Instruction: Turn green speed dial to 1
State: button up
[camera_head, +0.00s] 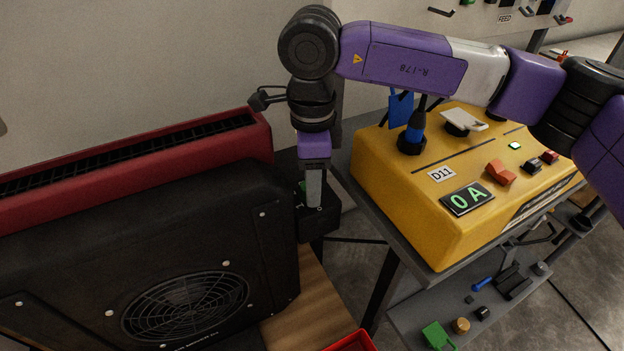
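A bit of green (302,187), which looks like the green speed dial, shows on a small black box (318,222) at the right end of the black fan unit (150,255). My gripper (313,188) points straight down over this box, right at the green part. Its fingers hide most of the dial, so its setting and markings cannot be read. From this side the fingers look like one grey bar, and I cannot tell whether they are open, shut or gripping the dial.
A red radiator-like unit (235,133) stands behind the fan unit. A yellow control box (390,190) with a display reading 0A (467,198) sits on a grey table to the right, under my arm. A lower shelf (410,318) holds several small parts. A red tray edge (352,342) shows at the bottom.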

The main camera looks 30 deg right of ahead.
jog(key=shift+o, duration=0.2)
jog(key=shift+r+p, duration=0.5)
jog(key=shift+r, duration=3.4)
